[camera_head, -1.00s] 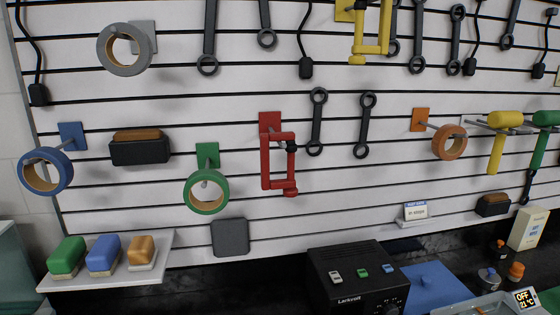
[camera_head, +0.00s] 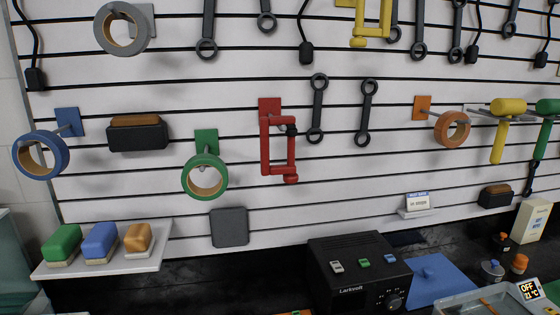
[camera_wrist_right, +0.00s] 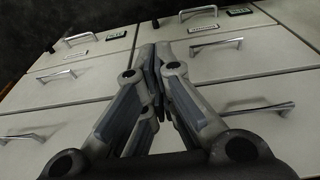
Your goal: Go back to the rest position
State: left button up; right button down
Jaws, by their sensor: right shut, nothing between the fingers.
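My right gripper (camera_wrist_right: 157,65) shows in the right wrist view. Its fingers are closed together with nothing between them. Behind it are pale drawer fronts (camera_wrist_right: 230,65) with metal bar handles. Neither gripper shows in the head view, and my left gripper is in no view.
A slatted wall holds tape rolls such as the green one (camera_head: 204,177), a red clamp (camera_head: 265,147), wrenches and mallets. A white shelf (camera_head: 150,261) carries three coloured brushes.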

jog(key=s+d+f+g+b, duration=0.1)
jog(key=s+d+f+b, duration=0.1)
jog(key=s+f, duration=1.1)
jog(key=shift+s+d+f, duration=0.2)
jog(key=shift+s+d, duration=0.1)
jog(key=shift+s, duration=0.3)
